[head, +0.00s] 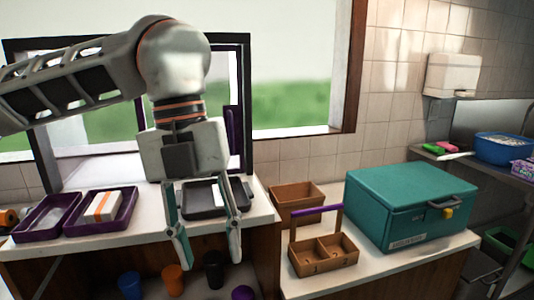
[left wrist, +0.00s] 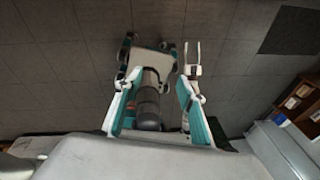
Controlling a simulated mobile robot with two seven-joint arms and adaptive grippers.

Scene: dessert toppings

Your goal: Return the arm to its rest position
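My left gripper (head: 210,260) hangs fingers-down in the head view, in front of the counter's front edge. Its two teal-and-grey fingers are spread apart with nothing between them. My left arm comes in from the left, high above the counter, and bends down at a rounded joint. In the left wrist view the open fingers (left wrist: 157,108) point over the tiled floor, with parts of my own body between and beyond them.
Purple trays (head: 118,225), one holding an orange-and-white box (head: 103,207), and a dark tray (head: 203,212) lie on the left counter. Several cups (head: 173,279) stand below. A brown caddy (head: 323,262), brown bin (head: 297,196) and teal chest (head: 408,210) occupy the right counter.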

